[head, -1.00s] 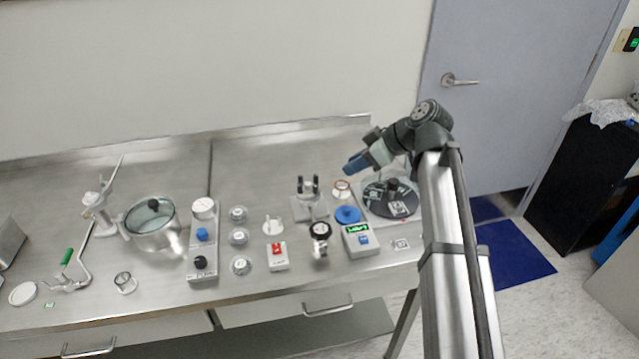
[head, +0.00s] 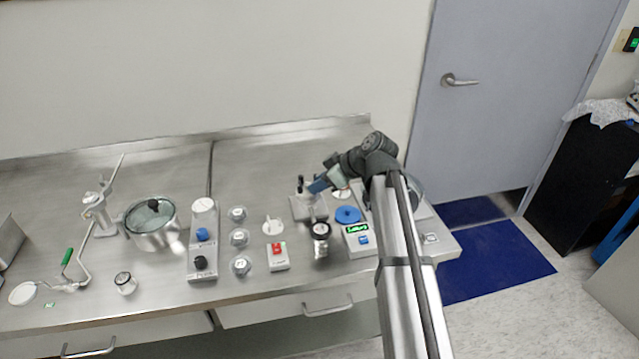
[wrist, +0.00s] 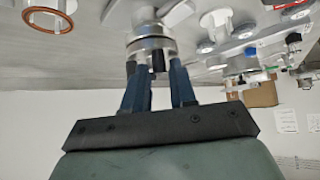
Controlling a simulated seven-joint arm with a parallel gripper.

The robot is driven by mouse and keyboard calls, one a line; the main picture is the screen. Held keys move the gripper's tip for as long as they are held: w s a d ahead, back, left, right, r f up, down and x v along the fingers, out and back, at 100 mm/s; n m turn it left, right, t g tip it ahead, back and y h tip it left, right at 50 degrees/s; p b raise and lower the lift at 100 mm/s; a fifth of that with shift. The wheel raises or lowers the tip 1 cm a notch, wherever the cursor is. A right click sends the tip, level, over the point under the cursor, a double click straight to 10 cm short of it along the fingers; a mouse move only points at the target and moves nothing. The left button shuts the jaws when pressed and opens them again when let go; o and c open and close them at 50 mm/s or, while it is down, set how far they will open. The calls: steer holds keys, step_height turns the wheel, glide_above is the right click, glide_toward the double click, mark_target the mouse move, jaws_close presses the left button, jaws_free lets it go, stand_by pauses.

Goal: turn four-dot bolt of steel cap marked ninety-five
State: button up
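My gripper (head: 316,186) is at the grey stand (head: 303,208) with dark upright posts, right of the bench's middle. In the wrist view its two blue fingers (wrist: 158,75) are apart, on either side of a dark bolt-like part (wrist: 158,61). That part sits on a round steel body (wrist: 150,44), with another dark part beside it. I cannot tell whether the fingers touch it. Three small round clear or steel-looking pieces (head: 239,237) stand in a column farther left. No ninety-five or dot marks are legible.
A blue disc (head: 348,214) and a box with a green display (head: 358,239) stand close right of the stand. A white box with a red switch (head: 277,256) and lidded pot (head: 152,228) are left. Bare steel lies behind.

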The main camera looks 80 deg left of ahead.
steer(key=shift+s+a+f, duration=0.1)
steer(key=shift+f, duration=0.05)
jaws_close()
stand_by(0.5)
steer(key=shift+s+m+t+y, duration=0.2)
steer(key=shift+m+t+y, duration=0.3)
steer(key=shift+m+t, duration=1.4)
steer(key=shift+s+m+t+y, duration=0.2)
steer(key=shift+m+t+y, duration=0.3)
steer(key=shift+m+t, duration=1.4)
steer(key=shift+s+m+t+y, duration=0.2)
steer(key=shift+m+t+y, duration=0.5)
steer(key=shift+m, duration=2.2)
steer(key=shift+d+t, duration=0.2)
steer(key=shift+t, duration=0.1)
